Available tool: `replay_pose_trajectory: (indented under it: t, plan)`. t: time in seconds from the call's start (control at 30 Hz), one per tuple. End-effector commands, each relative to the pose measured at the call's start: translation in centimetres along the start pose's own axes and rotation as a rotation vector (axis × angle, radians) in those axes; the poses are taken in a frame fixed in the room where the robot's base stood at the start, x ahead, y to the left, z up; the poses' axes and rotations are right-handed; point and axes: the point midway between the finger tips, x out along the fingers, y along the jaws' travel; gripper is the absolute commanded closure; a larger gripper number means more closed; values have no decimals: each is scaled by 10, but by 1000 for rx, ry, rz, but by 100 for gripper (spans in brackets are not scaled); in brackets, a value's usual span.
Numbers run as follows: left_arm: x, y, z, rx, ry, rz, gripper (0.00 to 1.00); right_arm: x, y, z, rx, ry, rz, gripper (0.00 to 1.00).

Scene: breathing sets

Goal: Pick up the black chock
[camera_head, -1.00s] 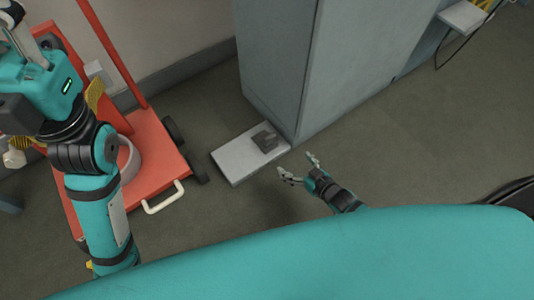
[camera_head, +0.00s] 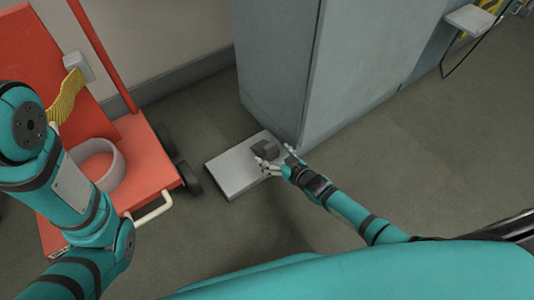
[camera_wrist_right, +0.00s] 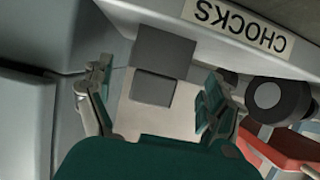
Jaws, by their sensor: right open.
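The black chock (camera_head: 264,149) sits on a low light-grey platform (camera_head: 226,176) on the floor, at the foot of a grey cabinet. In the right wrist view the chock (camera_wrist_right: 160,60) looks dark grey and blocky, and lies between and beyond the two fingers. My right gripper (camera_head: 274,158) is open and empty, with its fingers at the near side of the chock. In the right wrist view my right gripper (camera_wrist_right: 152,98) has its fingers spread on either side. My left arm is at the left of the head view; its gripper is out of frame.
A label reading CHOCKS (camera_wrist_right: 238,27) is on the platform's edge. The grey cabinet (camera_head: 280,70) rises right behind the platform. A red cart (camera_head: 150,165) with a grey ring (camera_head: 100,165) stands to the left. The floor to the right is clear.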

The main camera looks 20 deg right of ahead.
Motion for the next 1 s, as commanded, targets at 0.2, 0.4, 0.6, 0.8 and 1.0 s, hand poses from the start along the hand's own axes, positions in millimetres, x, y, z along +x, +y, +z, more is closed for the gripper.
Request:
replay_pose_trajectory:
  t: [0.2, 0.4, 0.6, 0.8, 1.0]
  plan:
    - [-30, 7, -14, 1, 8, 2, 100, 30, 3, 2, 0, 4, 0, 12]
    - [-42, 10, -18, 1, 8, 3, 100, 49, 2, -1, 0, 2, 0, 12]
    - [-40, 9, -17, 1, 9, 3, 100, 49, 2, -4, 1, 0, 0, 12]
    - [-40, 9, -17, 0, 9, 3, 100, 49, 2, -3, 1, 0, 0, 30]
    - [-40, 9, -17, 0, 8, 3, 100, 49, 2, -3, 0, 0, 0, 56]
